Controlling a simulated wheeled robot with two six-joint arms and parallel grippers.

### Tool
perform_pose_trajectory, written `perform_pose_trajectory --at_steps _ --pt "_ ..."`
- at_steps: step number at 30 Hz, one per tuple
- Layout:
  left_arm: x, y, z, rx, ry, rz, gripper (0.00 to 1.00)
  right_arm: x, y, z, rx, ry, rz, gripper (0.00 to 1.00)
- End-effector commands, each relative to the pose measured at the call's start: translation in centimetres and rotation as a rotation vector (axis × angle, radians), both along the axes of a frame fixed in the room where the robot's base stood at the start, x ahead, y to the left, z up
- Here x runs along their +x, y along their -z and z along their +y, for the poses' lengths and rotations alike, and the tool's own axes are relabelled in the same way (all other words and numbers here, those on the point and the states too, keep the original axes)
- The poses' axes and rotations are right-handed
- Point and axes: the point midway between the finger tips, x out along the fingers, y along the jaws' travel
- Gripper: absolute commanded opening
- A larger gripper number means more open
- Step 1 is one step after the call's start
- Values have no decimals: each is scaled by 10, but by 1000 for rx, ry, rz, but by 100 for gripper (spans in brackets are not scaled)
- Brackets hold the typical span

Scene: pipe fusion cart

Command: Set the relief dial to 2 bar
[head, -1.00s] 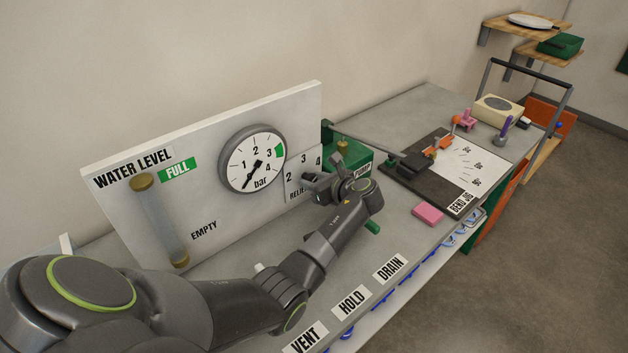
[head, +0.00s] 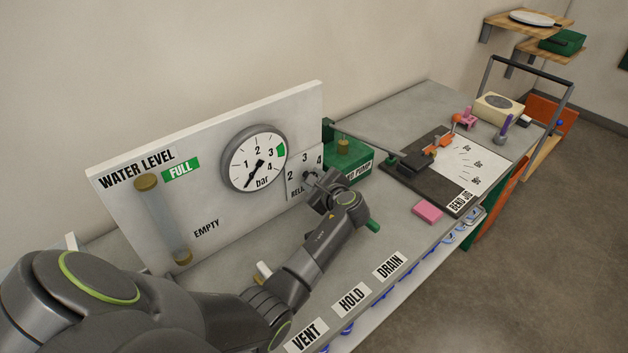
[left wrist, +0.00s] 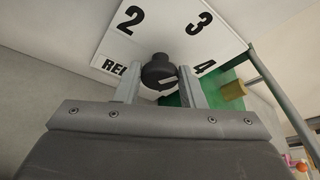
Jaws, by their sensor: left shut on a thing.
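The relief dial plate (head: 297,180) is on the white panel's right end, with 2, 3 and 4 in view. My left gripper (head: 315,183) is at this plate. In the left wrist view, the dark round relief dial knob (left wrist: 158,70) sits between the two fingers of my left gripper (left wrist: 160,76), which is shut on it. The plate's 2, 3 and 4 surround the knob there. I cannot tell which number the knob points to. The pressure gauge (head: 254,158) has its needle at the lower left, below 1. My right gripper is not in view.
The green pump (head: 347,168) with its long lever stands just right of the plate. A pink block (head: 428,211) and the bend jig (head: 430,185) lie further right. VENT, HOLD and DRAIN labels (head: 351,299) line the front edge. The bench between panel and labels is partly clear.

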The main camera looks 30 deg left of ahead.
Motion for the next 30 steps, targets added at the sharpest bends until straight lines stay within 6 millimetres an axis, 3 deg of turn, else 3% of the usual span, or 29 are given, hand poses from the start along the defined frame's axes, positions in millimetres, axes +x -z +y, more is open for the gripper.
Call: perform_pose_trajectory --at_steps 18,19,23,30 --pt "0 0 1 -16 0 -52 13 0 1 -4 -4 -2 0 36" --pt "0 0 1 -16 0 -52 37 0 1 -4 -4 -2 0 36" --pt "0 0 1 -16 0 -52 54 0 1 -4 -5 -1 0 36" --pt "0 0 0 -17 0 -52 56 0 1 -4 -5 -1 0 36"
